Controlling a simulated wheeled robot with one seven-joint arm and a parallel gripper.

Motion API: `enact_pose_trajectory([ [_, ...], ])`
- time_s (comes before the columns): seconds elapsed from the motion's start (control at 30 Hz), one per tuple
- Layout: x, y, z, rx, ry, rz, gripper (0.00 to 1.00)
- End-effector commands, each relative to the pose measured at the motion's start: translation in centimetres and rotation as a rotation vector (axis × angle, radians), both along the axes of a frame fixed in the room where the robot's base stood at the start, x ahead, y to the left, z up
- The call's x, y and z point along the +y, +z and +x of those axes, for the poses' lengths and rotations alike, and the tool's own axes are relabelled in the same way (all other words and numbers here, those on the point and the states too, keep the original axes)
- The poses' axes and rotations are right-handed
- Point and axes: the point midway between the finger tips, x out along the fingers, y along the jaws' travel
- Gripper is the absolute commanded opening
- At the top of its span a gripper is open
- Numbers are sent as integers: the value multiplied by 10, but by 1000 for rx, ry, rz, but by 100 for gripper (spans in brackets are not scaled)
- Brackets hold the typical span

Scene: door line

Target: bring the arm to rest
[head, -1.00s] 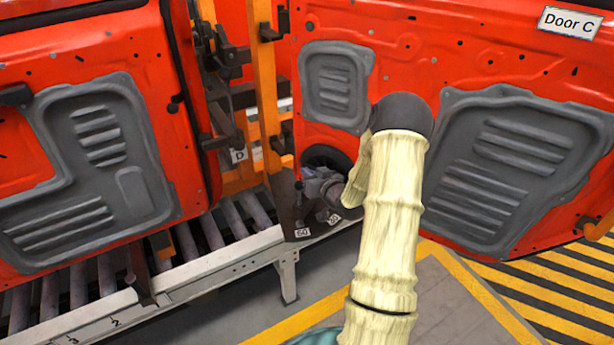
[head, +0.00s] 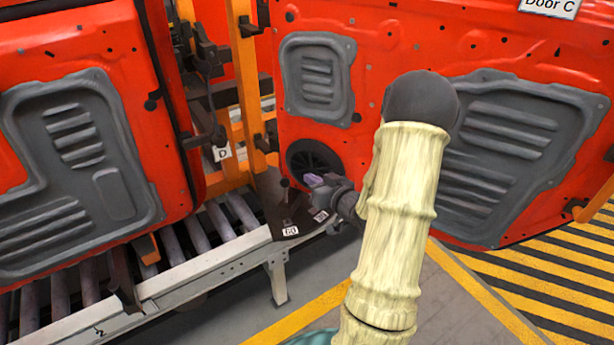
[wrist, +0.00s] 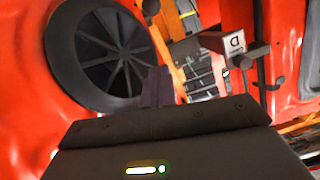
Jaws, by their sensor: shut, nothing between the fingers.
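My arm, in a cream ribbed sleeve, reaches up through the middle of the head view and bends at a dark joint. My gripper (head: 313,181) points left, just below the round black speaker (head: 313,158) of the red door labelled Door C (head: 390,40). Its fingers are together with nothing between them. In the wrist view the closed fingers (wrist: 157,88) stand beside the speaker (wrist: 100,50). I cannot tell the exact gap to the door. The sleeve hides part of the door.
Another red door (head: 90,120) hangs at the left. Between the doors stand an orange post (head: 248,80) and a tag marked D (head: 222,153). A roller conveyor (head: 190,265) runs below. Grey floor with yellow-black stripes (head: 560,270) lies at the lower right.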

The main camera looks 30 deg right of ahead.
Motion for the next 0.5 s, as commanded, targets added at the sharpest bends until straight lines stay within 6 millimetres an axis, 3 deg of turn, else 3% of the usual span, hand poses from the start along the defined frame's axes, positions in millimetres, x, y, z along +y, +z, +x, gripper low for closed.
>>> enact_pose_trajectory([
  [0.27,1,0,1,6,0,-4,0],
  [0.5,26,-4,6,164,2,-88,0],
])
